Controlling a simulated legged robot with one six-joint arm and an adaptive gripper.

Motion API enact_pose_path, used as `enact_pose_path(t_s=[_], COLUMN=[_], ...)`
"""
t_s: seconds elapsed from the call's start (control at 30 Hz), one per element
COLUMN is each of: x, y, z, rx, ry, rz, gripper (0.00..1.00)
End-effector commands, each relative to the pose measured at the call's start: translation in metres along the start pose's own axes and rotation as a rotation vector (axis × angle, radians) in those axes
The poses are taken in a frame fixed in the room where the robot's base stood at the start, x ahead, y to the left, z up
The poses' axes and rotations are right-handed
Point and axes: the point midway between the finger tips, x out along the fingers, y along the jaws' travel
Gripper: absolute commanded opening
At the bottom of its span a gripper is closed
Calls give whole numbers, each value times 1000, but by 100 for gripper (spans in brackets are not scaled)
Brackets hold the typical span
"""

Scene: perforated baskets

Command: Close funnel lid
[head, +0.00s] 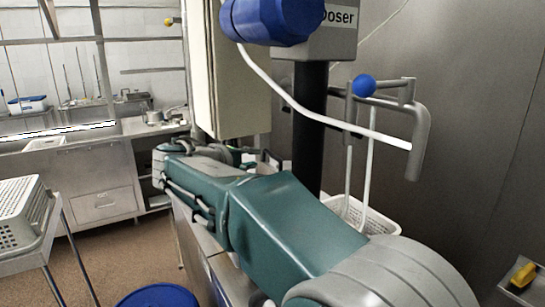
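No funnel or funnel lid can be made out for certain. A grey box labelled "Doser" (338,42) stands on a dark post (308,130) at the top, with a blue cylinder (272,20) on its left. A white curved tube (300,103) runs from below the cylinder to the right. My teal and grey arm reaches from the bottom right to the middle left.
A grey tubular handle (420,125) with a blue ball (364,86) is at right. A white basket (372,215) stands behind my arm. A perforated basket (22,212) sits on a stand at left. A blue bucket (157,296) is below.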

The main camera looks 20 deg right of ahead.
Motion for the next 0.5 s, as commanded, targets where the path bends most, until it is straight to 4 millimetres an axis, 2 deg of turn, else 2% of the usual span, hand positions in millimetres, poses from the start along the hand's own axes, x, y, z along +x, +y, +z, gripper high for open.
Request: enact_pose_path(t_s=[0.1, 0.3, 0.5], x=[24, 60, 82], y=[0, -1, -1], z=[1, 1, 0], rx=[0, -1, 0], ry=[-5, -4, 0], rz=[-1, 0, -1], gripper=[28, 28, 28])
